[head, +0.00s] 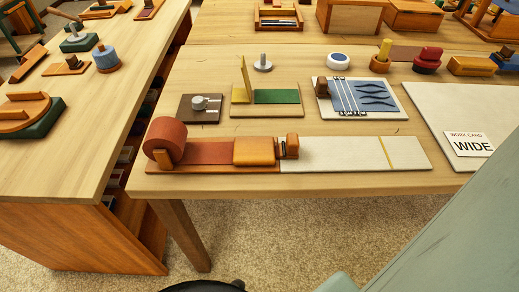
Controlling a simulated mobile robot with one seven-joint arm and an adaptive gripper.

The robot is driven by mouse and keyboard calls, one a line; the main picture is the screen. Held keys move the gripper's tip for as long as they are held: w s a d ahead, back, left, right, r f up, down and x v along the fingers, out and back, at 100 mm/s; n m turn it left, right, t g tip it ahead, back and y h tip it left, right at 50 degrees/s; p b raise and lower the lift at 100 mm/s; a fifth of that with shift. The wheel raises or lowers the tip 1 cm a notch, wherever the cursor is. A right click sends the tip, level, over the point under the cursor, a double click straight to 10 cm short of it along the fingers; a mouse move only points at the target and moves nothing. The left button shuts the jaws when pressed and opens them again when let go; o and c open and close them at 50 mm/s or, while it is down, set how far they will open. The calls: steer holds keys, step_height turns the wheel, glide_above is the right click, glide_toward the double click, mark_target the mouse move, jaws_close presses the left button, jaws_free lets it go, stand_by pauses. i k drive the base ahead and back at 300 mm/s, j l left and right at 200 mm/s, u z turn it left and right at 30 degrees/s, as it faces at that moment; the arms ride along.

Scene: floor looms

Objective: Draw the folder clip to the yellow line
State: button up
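A long low board lies along the front of the table in the head view, with a red-brown roll (165,141) at its left end. A flat red-brown strip (208,152) runs right from the roll into an orange block (254,151). A small brown clip-like piece with dark parts (291,146), which looks like the folder clip, sits just right of the block. The thin yellow line (385,152) crosses the pale right part of the board (335,152), well right of the clip. The pale stretch between them is bare. My gripper is not in view.
Behind the board stand a dark square base with a grey knob (200,106), a green-and-yellow hinged piece (268,97) and a blue cord board (358,98). A "WIDE" card (468,144) lies right. A large grey-green surface covers the lower right.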

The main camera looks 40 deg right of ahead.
mark_target(290, 150)
steer(key=z, duration=1.1)
steer(key=k+u, duration=0.25)
steer(key=u, duration=0.25)
steer(key=i, duration=0.05)
